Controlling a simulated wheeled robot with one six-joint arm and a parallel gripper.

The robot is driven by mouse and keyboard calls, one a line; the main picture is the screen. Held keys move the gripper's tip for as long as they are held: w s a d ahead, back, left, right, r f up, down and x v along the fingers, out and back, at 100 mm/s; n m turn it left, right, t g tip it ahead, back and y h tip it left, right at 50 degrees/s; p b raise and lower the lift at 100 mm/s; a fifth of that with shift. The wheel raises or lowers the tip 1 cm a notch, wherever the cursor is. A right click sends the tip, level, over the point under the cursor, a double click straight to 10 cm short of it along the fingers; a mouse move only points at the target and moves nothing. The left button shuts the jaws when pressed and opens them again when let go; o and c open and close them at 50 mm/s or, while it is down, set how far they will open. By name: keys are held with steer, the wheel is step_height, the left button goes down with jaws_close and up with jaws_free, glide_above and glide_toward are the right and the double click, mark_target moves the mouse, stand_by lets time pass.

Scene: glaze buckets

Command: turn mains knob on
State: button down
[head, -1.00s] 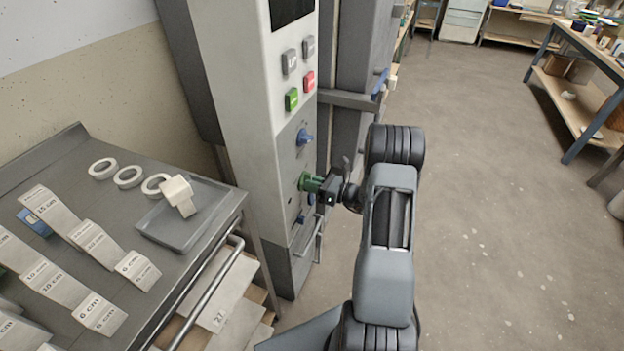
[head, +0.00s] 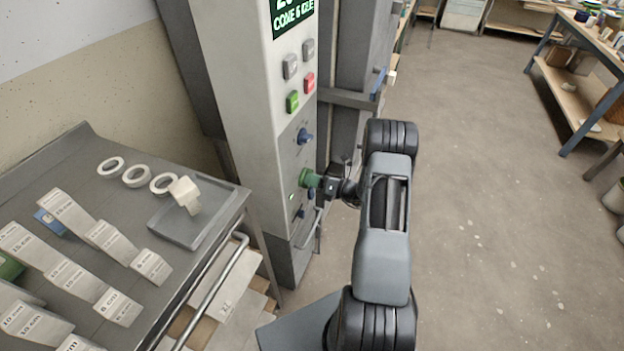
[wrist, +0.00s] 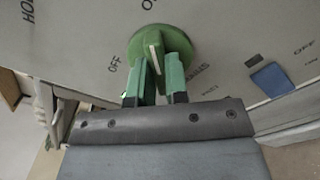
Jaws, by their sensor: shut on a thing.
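The green mains knob (head: 308,178) sits on the grey lower panel of the tall control cabinet (head: 240,90). My gripper (head: 328,184) reaches it from the right and is shut on it. In the wrist view the round green knob (wrist: 174,42) shows a raised bar with a pale edge between my green gripper fingers (wrist: 158,82). "OFF" is printed left of the knob, a cut-off "O" above it and a partly hidden label below right. The cabinet's screen (head: 292,14) is lit with white text. A small pale light (head: 291,198) glows beside the knob.
Green (head: 292,102), red (head: 309,82) and grey buttons are higher up. A grey bench (head: 100,165) with labelled strips and white rings stands left. Open floor (head: 480,200) lies right.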

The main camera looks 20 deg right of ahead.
stand_by(0.4)
steer(key=c, duration=1.1)
jaws_free()
steer(key=shift+s+d, duration=0.1)
steer(key=v, duration=1.3)
steer(key=shift+s+d+b, duration=0.2)
steer(key=shift+s+b, duration=0.1)
steer(key=shift+b, duration=0.1)
